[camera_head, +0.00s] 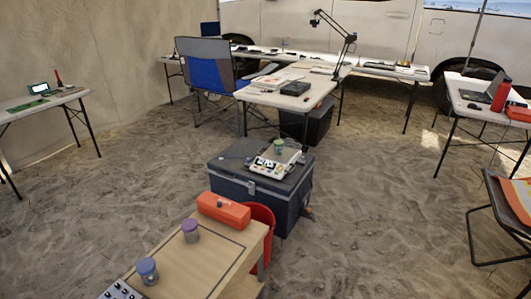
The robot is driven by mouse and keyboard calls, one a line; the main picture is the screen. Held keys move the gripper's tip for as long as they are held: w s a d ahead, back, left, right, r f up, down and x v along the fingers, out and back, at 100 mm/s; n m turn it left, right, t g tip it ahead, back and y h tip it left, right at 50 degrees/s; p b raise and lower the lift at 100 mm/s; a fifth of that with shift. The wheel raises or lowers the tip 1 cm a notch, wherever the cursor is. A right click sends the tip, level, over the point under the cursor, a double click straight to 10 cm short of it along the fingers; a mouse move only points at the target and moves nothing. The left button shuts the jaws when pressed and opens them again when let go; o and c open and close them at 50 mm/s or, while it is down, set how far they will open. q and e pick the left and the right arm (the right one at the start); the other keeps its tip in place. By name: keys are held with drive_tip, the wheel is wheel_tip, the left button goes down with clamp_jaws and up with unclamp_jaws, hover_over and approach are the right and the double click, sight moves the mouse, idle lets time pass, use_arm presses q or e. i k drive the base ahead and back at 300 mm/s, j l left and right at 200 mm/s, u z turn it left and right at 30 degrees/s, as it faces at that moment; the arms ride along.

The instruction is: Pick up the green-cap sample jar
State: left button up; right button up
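A small jar with a green cap (278,146) stands upright on or just behind a pale device with buttons (270,168); I cannot tell which. The device lies on top of a dark grey storage box (233,190) in the middle of the view. Two other jars stand upright on the wooden table in front: one with a purple cap (190,231) and one with a blue cap (147,270). Neither of my grippers shows in the head view.
The wooden table (215,262) bears an orange case (223,210) at its far end. A red bin (262,222) stands between it and the box. Folding tables, a blue chair (209,72) and an orange chair (516,197) stand around. Sandy floor is open left and right of the box.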

sight(278, 150)
drive_tip(key=i+u, duration=0.1)
drive_tip(key=u, duration=2.15)
drive_tip(key=l, duration=0.65)
drive_tip(key=l+u, duration=0.15)
drive_tip(key=l, duration=0.5)
drive_tip(key=k+l, duration=0.1)
drive_tip(key=l, duration=0.55)
drive_tip(key=l+u, duration=0.15)
drive_tip(key=l, duration=0.45)
drive_tip(key=k+l, duration=0.15)
drive_tip(key=l, duration=1.15)
drive_tip(key=k+l, duration=0.15)
drive_tip(key=l, duration=1.15)
drive_tip(key=k+l, duration=0.1)
drive_tip(key=l, duration=0.55)
drive_tip(key=l+u, duration=0.05)
